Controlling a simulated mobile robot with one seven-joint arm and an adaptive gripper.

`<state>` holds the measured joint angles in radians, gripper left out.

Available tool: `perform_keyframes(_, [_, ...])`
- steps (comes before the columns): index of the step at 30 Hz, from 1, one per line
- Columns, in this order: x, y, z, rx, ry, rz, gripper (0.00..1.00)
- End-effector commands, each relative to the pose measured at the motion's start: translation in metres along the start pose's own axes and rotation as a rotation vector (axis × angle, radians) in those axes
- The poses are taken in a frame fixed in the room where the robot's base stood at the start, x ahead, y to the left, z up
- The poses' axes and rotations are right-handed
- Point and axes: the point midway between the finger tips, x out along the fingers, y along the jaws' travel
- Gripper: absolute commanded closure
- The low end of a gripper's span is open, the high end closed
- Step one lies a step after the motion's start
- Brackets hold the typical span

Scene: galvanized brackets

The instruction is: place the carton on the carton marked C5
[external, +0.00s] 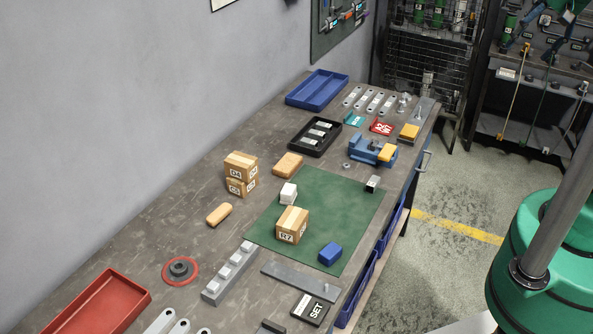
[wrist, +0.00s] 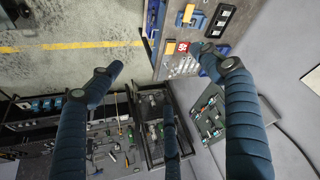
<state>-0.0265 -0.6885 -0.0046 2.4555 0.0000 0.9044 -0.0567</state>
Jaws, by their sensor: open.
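Two small tan cartons are stacked at the back of the bench near the wall in the external view. The upper carton (external: 241,165) seems marked C4. The lower carton (external: 241,187) under it seems marked C5, its small print hard to read.
On the mat are a white block (external: 288,194) and a blue box (external: 330,253). A tan block (external: 288,165), a black tray (external: 315,137), a blue vise (external: 372,151) and a grey stepped bar (external: 229,273) stand around it. A red tray (external: 101,303) lies front left.

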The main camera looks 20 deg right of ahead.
Motion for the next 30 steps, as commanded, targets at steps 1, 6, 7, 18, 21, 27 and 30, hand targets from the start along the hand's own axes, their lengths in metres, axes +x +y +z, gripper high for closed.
perform_keyframes(1, [-0.001,0.003,0.008,0.024,0.006,0.005,0.22])
perform_keyframes(6, [0.000,0.006,0.023,0.073,0.016,0.012,0.22])
perform_keyframes(7, [0.000,0.006,0.024,0.077,0.016,0.013,0.22])
perform_keyframes(18, [0.000,0.007,0.025,0.081,0.016,0.013,0.22])
perform_keyframes(21, [0.003,0.006,0.026,0.081,0.016,0.013,0.22])
perform_keyframes(27, [0.019,0.006,0.034,0.080,0.016,0.013,0.22])
perform_keyframes(30, [0.033,0.006,0.041,0.080,0.016,0.013,0.22])
